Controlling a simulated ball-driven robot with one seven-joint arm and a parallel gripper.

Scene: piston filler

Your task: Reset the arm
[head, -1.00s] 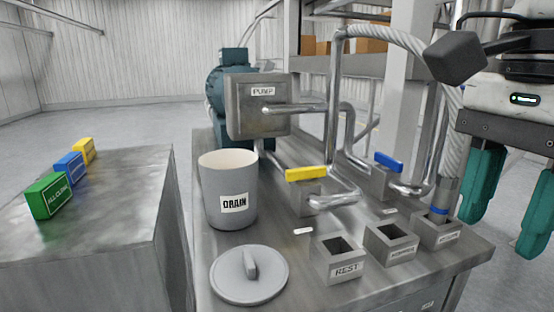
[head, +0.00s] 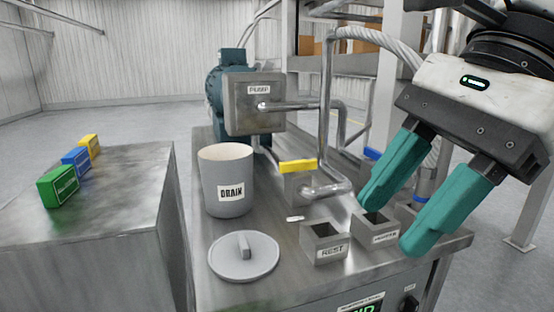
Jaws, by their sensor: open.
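My gripper (head: 388,228) is in the head view at the right, with two teal fingers spread apart and nothing between them. It hangs in front of the right end of the steel bench, over the small open boxes there. The fingers hide part of the blue valve handle (head: 372,153), the hose (head: 385,40) and the rightmost box.
On the bench stand a DRAIN bucket (head: 225,190), its lid (head: 243,258) lying flat, a REST box (head: 324,250), a second box (head: 376,237), a yellow valve handle (head: 297,166) and the pump (head: 256,105). Green, blue and yellow blocks (head: 58,188) sit on the left table.

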